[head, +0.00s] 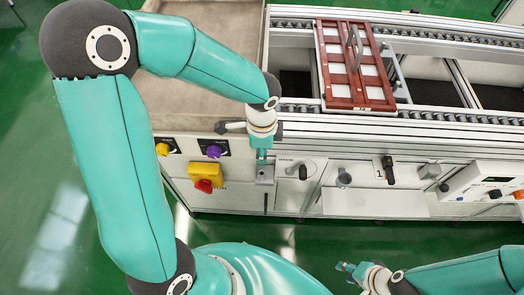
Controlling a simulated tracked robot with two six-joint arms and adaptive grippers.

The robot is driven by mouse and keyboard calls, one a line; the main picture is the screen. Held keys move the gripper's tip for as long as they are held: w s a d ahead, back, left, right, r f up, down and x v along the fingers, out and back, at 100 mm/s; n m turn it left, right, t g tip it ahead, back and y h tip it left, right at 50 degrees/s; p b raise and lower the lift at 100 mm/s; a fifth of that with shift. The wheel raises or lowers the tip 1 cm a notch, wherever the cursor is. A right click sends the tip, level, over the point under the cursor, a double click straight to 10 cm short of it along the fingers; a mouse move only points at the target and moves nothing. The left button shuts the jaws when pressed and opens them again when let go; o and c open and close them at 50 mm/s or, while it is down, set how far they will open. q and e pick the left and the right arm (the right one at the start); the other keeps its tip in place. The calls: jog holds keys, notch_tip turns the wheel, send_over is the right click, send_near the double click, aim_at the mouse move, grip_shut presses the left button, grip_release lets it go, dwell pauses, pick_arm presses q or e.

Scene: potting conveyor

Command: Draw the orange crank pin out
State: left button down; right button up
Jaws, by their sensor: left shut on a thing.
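My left gripper (262,158) points down at a small metal block (265,174) on the front of the conveyor cabinet. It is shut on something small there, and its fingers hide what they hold. No orange crank pin can be made out; the spot between my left fingers is covered. My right gripper (347,268) is low in front of the cabinet, over the green floor and away from the panel. Its fingers are too small to tell open from shut.
The panel carries a yellow knob (162,149), a purple knob (213,151), a red-and-yellow switch (204,178) and a black handle (388,170). A red-brown tray (331,96) with white squares sits on the conveyor. A control box (490,180) stands at right.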

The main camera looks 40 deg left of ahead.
pick_arm(q)
jog(key=shift+r+p, duration=2.75)
jog(key=shift+r, duration=0.6)
